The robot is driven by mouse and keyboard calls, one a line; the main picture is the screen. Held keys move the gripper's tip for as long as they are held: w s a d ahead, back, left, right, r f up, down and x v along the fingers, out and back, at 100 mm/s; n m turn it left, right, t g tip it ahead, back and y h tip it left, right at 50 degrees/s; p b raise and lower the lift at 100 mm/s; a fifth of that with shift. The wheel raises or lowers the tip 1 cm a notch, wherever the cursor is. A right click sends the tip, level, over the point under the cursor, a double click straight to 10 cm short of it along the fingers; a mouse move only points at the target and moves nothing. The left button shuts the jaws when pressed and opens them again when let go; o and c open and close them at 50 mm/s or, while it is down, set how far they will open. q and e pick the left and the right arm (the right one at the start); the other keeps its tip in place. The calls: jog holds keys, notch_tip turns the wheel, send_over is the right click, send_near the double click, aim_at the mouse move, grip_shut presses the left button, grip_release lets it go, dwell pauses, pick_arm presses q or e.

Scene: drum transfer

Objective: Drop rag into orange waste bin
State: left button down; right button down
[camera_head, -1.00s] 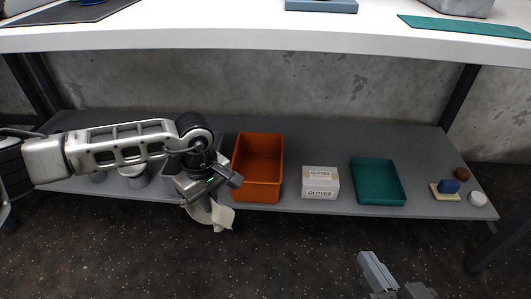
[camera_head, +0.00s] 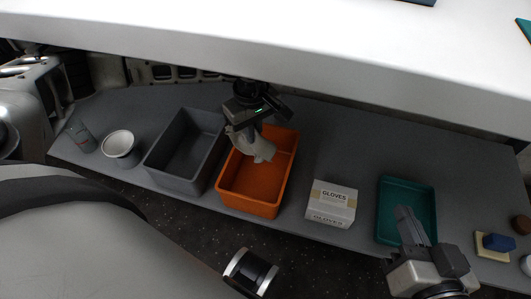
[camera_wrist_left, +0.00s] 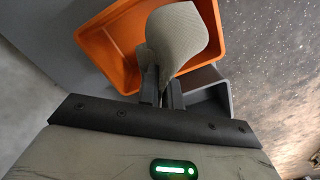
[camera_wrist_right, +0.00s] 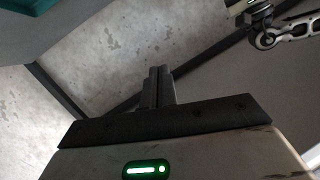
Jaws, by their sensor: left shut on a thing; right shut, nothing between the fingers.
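The orange waste bin (camera_head: 250,206) stands on the lower grey shelf between a grey bin and the glove box. It also shows in the left wrist view (camera_wrist_left: 112,52). My left gripper (camera_head: 250,128) is shut on the beige-grey rag (camera_head: 262,150) and holds it over the far part of the orange bin. The rag (camera_wrist_left: 178,38) hangs from the fingertips in the left wrist view and hides part of the bin. My right gripper (camera_head: 410,228) is shut and empty, in front of the teal tray. Its closed fingers show in the right wrist view (camera_wrist_right: 158,85).
A grey bin (camera_head: 176,182) stands just left of the orange bin. A white cup (camera_head: 119,145), a glove box (camera_head: 331,205), a teal tray (camera_head: 386,236) and a blue block (camera_head: 497,242) are on the shelf. The white tabletop (camera_head: 300,50) overhangs the shelf closely.

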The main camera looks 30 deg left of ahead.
pick_arm(q)
jog(key=shift+f+b, duration=1.95)
jog(key=shift+f, duration=0.9)
pick_arm(e)
jog(key=shift+a+r+m+t+y, duration=0.5)
jog(key=shift+r+m+y, duration=0.1)
jog(key=shift+r+m, duration=0.1)
pick_arm(q)
jog(key=shift+c, duration=1.4)
grip_release()
pick_arm(e)
jog(key=shift+f, duration=0.1)
pick_arm(q)
jog(key=shift+r, duration=0.2)
notch_tip(320, 180, up, 5)
jog(key=p, duration=0.4)
jog(key=shift+r, duration=0.1)
pick_arm(e)
notch_tip(320, 180, up, 4)
jog(key=shift+r, duration=0.1)
